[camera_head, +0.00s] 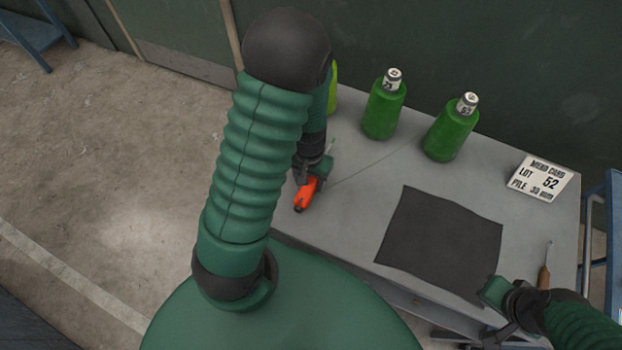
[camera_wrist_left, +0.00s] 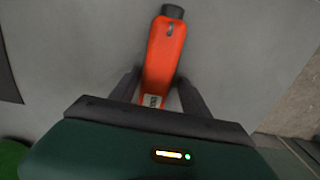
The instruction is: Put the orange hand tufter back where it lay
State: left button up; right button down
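The orange hand tufter (camera_head: 306,194) is at the left edge of the grey table, beneath my left gripper (camera_head: 304,183). In the left wrist view the tufter (camera_wrist_left: 165,55) lies slightly tilted between the two dark fingers of my left gripper (camera_wrist_left: 158,78). The tufter's near end is hidden behind the gripper body. My right gripper (camera_head: 492,334) is at the table's front right, near the dark mat's corner; its opening is unclear.
The dark square mat (camera_head: 440,240) lies on the table (camera_head: 350,225). Green bottles (camera_head: 384,108) (camera_head: 452,128) stand at the back, with a yellow-green item (camera_head: 333,88) partly hidden. A lot 52 card (camera_head: 540,178) and wooden-handled tool (camera_head: 545,276) are at right. A thin line crosses the tabletop.

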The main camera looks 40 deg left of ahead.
aim_at(310, 179)
pick_arm(q)
jog(key=shift+a, duration=0.15)
jog(key=shift+d, duration=0.2)
jog(key=shift+d+r, duration=0.1)
jog(key=shift+r, duration=0.2)
notch_tip(310, 179, up, 12)
jog(key=f+p, duration=0.1)
jog(key=p, duration=0.1)
jog(key=d+r+m+t, duration=0.2)
jog(key=d+m, duration=0.1)
jog(key=d, duration=0.7)
jog(key=shift+s+r+m+t, duration=0.2)
jog(key=shift+r+m+t, duration=0.1)
jog(key=shift+r, duration=0.05)
